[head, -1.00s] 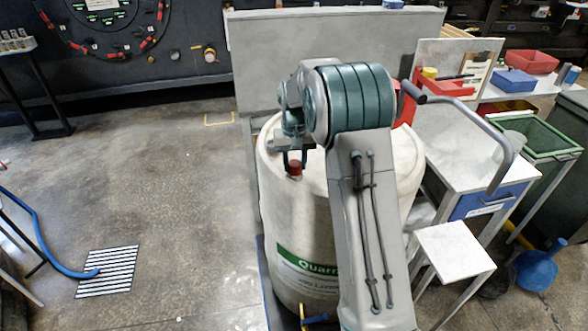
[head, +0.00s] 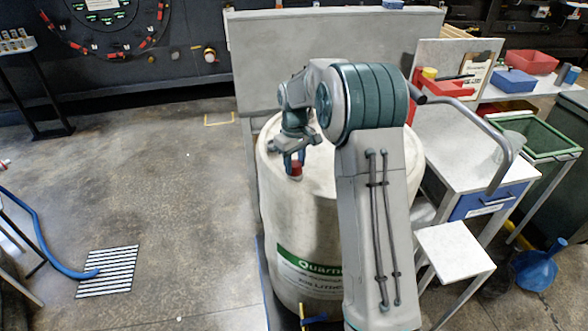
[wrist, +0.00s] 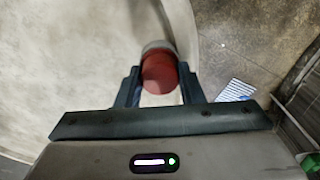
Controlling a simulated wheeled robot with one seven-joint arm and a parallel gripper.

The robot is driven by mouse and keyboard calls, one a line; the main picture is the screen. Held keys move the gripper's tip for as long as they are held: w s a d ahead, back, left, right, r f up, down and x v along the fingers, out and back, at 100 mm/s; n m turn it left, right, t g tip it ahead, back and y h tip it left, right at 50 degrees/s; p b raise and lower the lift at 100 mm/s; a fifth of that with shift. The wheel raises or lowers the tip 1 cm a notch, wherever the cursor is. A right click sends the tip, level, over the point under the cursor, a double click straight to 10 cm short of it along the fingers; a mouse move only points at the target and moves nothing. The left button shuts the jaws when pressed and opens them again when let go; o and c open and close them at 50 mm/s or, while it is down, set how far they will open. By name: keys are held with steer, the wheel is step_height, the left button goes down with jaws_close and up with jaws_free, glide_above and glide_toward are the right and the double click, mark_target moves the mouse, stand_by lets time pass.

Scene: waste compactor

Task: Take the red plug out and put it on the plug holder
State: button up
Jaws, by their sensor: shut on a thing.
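The red plug (head: 297,169) is at the left part of the top of the white barrel (head: 318,215). My gripper (head: 294,165) points down over the barrel top and is shut on the plug. In the wrist view, the red plug (wrist: 160,74) is between the two fingers of my gripper (wrist: 160,85), with a pale collar at its far side. I cannot tell whether the plug is still seated in the barrel. I cannot pick out the plug holder with certainty.
A grey panel (head: 335,50) stands right behind the barrel. To the right is a worktable (head: 460,150) with a curved grey handle (head: 500,140) and red trays. A small white stool (head: 455,250) stands in front. The floor at left is mostly clear.

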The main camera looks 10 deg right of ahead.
steer(key=n, duration=0.3)
steer(key=shift+n, duration=0.4)
steer(key=shift+n+p, duration=0.35)
steer(key=shift+n, duration=0.15)
steer(key=n, duration=0.4)
steer(key=shift+p, duration=0.4)
steer(key=o, duration=1.2)
steer(key=shift+c, duration=0.5)
